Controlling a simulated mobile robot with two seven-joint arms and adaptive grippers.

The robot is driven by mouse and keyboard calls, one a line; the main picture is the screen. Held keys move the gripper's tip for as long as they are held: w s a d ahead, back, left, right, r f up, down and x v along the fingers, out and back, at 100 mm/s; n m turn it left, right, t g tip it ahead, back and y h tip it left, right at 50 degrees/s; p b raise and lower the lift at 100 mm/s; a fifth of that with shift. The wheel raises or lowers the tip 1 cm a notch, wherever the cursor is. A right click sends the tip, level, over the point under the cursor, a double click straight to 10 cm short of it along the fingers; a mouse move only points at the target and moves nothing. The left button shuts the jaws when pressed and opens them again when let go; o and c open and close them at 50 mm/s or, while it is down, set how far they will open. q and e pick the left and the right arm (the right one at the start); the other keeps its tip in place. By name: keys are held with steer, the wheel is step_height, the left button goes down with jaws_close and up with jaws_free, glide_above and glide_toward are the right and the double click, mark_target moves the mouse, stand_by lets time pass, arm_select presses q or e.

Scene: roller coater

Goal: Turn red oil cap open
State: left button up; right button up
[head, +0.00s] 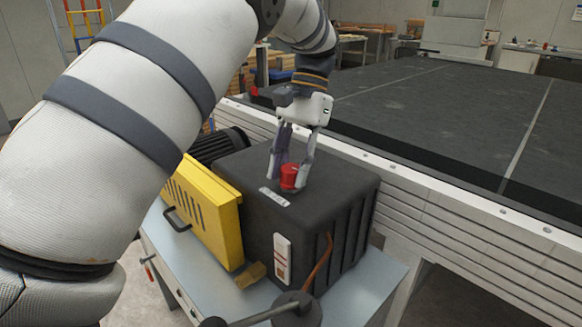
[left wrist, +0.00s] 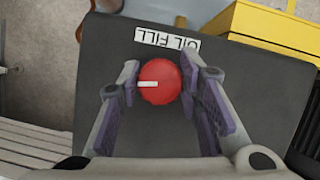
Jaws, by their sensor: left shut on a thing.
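The red oil cap (head: 289,176) sits on top of the dark tank (head: 345,190), near a white label. In the left wrist view the cap (left wrist: 160,84) is round with a short white mark pointing left, and the label (left wrist: 167,39) reads "OIL FILL". My left gripper (head: 290,180) comes down from above, with one finger on each side of the cap. In the left wrist view the gripper (left wrist: 160,80) is shut on the cap, its fingertips at the cap's left and right sides. My right gripper is not in view.
A yellow vented guard (head: 203,205) with a black handle stands left of the tank. A copper pipe (head: 318,262) runs down the tank's front. The unit rests on a pale blue-grey table (head: 365,290). A large dark flat bed (head: 440,115) lies behind to the right.

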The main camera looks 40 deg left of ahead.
arm_select(q)
steer(key=n, duration=0.2)
steer(key=n+h, duration=0.1)
steer(key=n, duration=0.1)
steer(key=shift+n+t+h, duration=0.3)
steer(key=shift+t, duration=0.1)
steer(key=n+t+h+p, duration=0.1)
steer(key=n, duration=0.3)
steer(key=shift+n, duration=0.3)
steer(key=n, duration=0.2)
steer(key=n+t+h, duration=0.1)
steer(key=n, duration=0.1)
steer(key=shift+t, duration=0.3)
steer(key=shift+n+t, duration=0.9)
steer(key=shift+n, duration=1.6)
steer(key=o, duration=1.1)
steer(key=shift+o, duration=0.2)
steer(key=v, duration=1.2)
